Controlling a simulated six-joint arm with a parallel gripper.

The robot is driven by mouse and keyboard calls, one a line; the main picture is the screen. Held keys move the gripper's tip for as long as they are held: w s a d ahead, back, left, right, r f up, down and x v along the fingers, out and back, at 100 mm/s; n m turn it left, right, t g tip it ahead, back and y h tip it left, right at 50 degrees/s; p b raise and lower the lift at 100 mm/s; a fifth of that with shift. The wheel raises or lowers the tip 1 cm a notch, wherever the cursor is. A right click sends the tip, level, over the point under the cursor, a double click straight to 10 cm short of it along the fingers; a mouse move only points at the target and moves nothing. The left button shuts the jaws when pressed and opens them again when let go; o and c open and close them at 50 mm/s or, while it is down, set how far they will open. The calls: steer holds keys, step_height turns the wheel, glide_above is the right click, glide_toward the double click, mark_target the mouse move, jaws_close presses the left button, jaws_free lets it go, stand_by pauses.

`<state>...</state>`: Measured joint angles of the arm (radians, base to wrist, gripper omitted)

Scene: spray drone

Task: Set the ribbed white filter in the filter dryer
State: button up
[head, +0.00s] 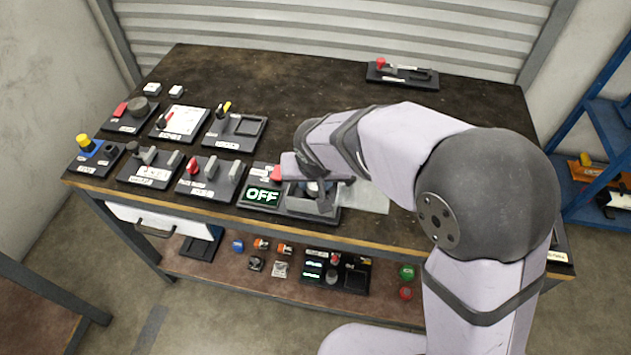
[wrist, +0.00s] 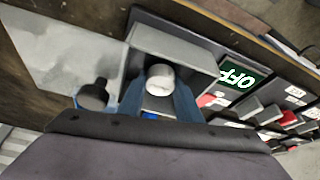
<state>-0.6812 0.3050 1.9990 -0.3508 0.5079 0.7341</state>
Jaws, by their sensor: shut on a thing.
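The white filter (wrist: 160,78) shows in the wrist view as a short pale cylinder between the two fingers of my gripper (wrist: 160,92). My gripper is shut on it. The filter dryer (wrist: 185,45) is an open grey box on a dark base, beside a lit green-on-black "OFF" display (wrist: 237,77). The filter is at the box's opening; I cannot tell whether it touches the floor of the box. In the head view, my gripper (head: 318,190) is down at the dryer (head: 300,207), and the arm hides part of it. The filter's ribs are too small to make out.
A pale flat sheet (head: 370,197) lies right of the dryer. Several dark switch panels (head: 210,180) stand to its left. A black knob-like thing (wrist: 93,95) is close to my gripper. A tool tray (head: 402,75) sits at the back, and the table's middle is clear.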

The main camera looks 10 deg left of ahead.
steer(key=shift+f, duration=0.15)
steer(key=o, duration=0.8)
steer(key=shift+o, duration=0.2)
steer(key=shift+r, duration=0.4)
steer(key=v, duration=1.1)
steer(key=shift+s+r, duration=0.25)
steer(key=shift+s, duration=0.05)
steer(key=shift+d, duration=0.1)
